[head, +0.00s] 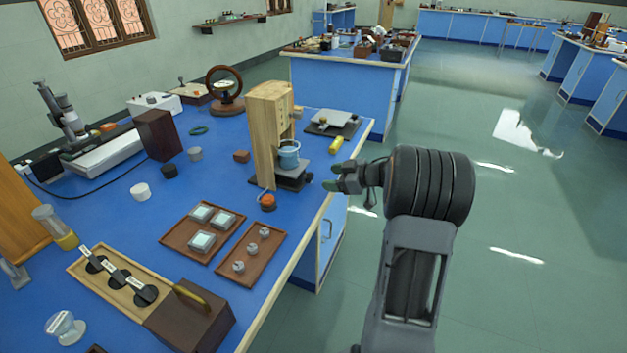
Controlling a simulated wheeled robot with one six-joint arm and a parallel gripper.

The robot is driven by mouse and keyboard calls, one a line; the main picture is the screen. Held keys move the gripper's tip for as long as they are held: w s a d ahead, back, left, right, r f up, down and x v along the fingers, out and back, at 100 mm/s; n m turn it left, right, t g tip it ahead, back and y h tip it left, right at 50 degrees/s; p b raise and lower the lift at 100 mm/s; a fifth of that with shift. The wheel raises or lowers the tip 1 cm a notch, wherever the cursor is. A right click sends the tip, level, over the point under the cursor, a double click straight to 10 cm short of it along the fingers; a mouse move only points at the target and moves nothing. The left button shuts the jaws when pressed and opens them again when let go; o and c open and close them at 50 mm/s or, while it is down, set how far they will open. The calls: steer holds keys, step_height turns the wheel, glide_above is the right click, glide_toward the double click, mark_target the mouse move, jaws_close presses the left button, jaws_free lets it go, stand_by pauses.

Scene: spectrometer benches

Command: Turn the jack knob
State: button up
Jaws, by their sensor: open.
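A dark low jack (293,183) stands near the right edge of the blue bench, at the foot of a wooden stand (264,125). A blue-grey cup (289,155) sits above the jack. A small round grey part, perhaps the jack knob (309,177), shows at the jack's right end; it is too small to make out clearly. My gripper (333,165) is open and empty, its green-tipped fingers pointing left at the jack's right side. A gap shows between the fingers and the jack.
An orange-topped knob-like piece (267,201) stands before the jack. Brown trays (223,258) with small blocks and weights lie nearer. A flat grey device (334,122) lies behind. The floor (520,215) to the right is clear.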

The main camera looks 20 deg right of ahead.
mark_target(312, 177)
steer(key=b+x, duration=0.1)
steer(key=x, duration=0.6)
steer(key=shift+w+a+f, duration=0.1)
steer(key=shift+w+a, duration=0.05)
steer(key=shift+w, duration=0.05)
steer(key=c, duration=0.9)
steer(key=shift+n+t+b, duration=0.3)
steer(key=shift+n+b, duration=0.05)
steer(key=shift+n, duration=0.15)
steer(key=o, duration=0.9)
